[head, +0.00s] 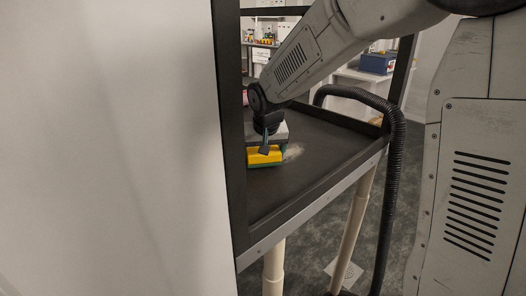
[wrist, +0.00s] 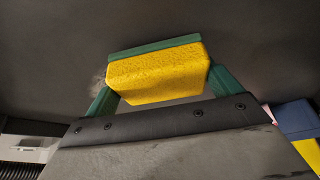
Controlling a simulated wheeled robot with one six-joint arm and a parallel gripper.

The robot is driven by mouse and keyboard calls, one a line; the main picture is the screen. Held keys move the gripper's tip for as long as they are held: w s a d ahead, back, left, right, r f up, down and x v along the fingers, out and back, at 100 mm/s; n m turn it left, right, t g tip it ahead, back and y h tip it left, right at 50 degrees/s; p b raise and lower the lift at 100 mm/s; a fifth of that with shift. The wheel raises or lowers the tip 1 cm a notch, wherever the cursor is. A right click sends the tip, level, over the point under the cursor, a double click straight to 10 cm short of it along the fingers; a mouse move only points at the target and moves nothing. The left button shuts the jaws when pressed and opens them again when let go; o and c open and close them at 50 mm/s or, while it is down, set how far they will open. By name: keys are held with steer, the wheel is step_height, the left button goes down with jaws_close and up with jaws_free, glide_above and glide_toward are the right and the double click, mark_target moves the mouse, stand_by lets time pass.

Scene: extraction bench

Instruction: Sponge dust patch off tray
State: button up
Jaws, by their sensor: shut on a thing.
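A yellow sponge with a green layer (head: 264,156) is in my gripper over the dark tray (head: 315,180). In the wrist view the sponge (wrist: 158,74) sits between the two green fingers of my gripper (wrist: 158,88), which is shut on it. The sponge's green side faces the tray surface (wrist: 255,50). A pale dust patch (head: 292,152) lies on the tray just right of the sponge; part of it may be hidden behind the sponge. In the wrist view a bit of the patch (wrist: 99,80) shows at the sponge's left. I cannot tell whether the sponge touches the tray.
Dark posts (head: 229,120) and a large pale panel (head: 110,150) stand left of the tray. A black corrugated hose (head: 396,150) bends past its right edge. A blue and yellow object (wrist: 297,125) shows at the lower right of the wrist view. The tray's front part is bare.

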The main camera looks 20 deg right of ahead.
mark_target(272, 147)
steer(key=shift+f, duration=0.7)
steer(key=shift+d, duration=0.1)
steer(key=shift+w+d+r, duration=0.1)
steer(key=shift+w+d, duration=0.25)
steer(key=shift+d, duration=0.4)
steer(key=shift+w+d, duration=0.35)
steer(key=shift+d, duration=0.4)
steer(key=shift+w+d+f, duration=0.1)
steer(key=shift+w+d, duration=0.6)
steer(key=shift+d, duration=1.1)
steer(key=shift+w+d+f, duration=0.1)
steer(key=shift+w+d, duration=0.65)
steer(key=shift+d, duration=1.1)
steer(key=shift+w+d+f, duration=0.1)
steer(key=shift+w+d, duration=0.6)
steer(key=shift+d, duration=1.1)
steer(key=shift+w+d+r, duration=0.1)
steer(key=shift+w+d, duration=0.25)
steer(key=shift+d, duration=0.5)
steer(key=shift+w+d, duration=0.4)
steer(key=shift+d, duration=0.45)
steer(key=shift+w+d+r, duration=0.1)
steer(key=shift+w+d, duration=0.25)
steer(key=shift+d, duration=0.5)
steer(key=shift+f, duration=0.1)
steer(key=shift+a, duration=0.15)
